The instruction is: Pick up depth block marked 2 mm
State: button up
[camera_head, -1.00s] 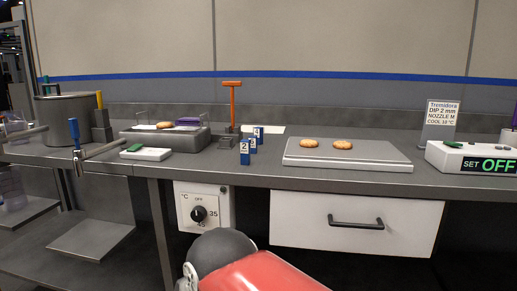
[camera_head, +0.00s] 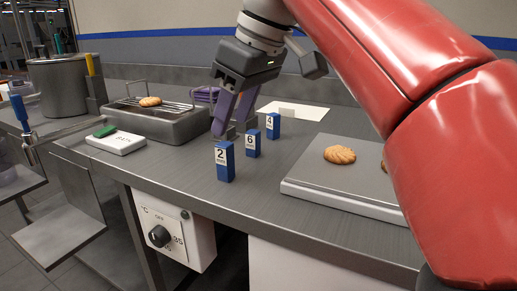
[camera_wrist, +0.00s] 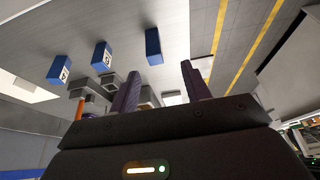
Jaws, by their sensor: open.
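The blue depth block marked 2 (camera_head: 224,162) stands upright on the steel counter, nearest the front edge in a short row of blue blocks. Behind it stand the block marked 6 (camera_head: 252,141) and the block marked 4 (camera_head: 272,126). My gripper (camera_head: 232,126) points down, its dark purple fingers spread and empty, just above and behind the 2 block in the head view. The wrist view also shows my open gripper (camera_wrist: 160,71). There, the rightmost blue block (camera_wrist: 153,46) lies beyond the fingertips, apart from them; its mark is not readable, but its row position fits the 2.
A flat plate (camera_head: 340,193) with biscuits lies right of the blocks, partly behind my arm. A grey tray with a wire rack (camera_head: 165,122) stands to the left, near a white pad (camera_head: 118,145). A white sheet (camera_head: 295,110) lies behind. The counter in front of the blocks is clear.

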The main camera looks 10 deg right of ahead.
aim_at(226, 144)
jog(key=x, duration=0.2)
jog(key=b+x, duration=0.1)
jog(key=x, duration=0.2)
jog(key=b+x, duration=0.1)
jog(key=x, duration=0.1)
jog(key=shift+w+d+f, duration=0.15)
jog(key=shift+w+f, duration=0.15)
grip_shut()
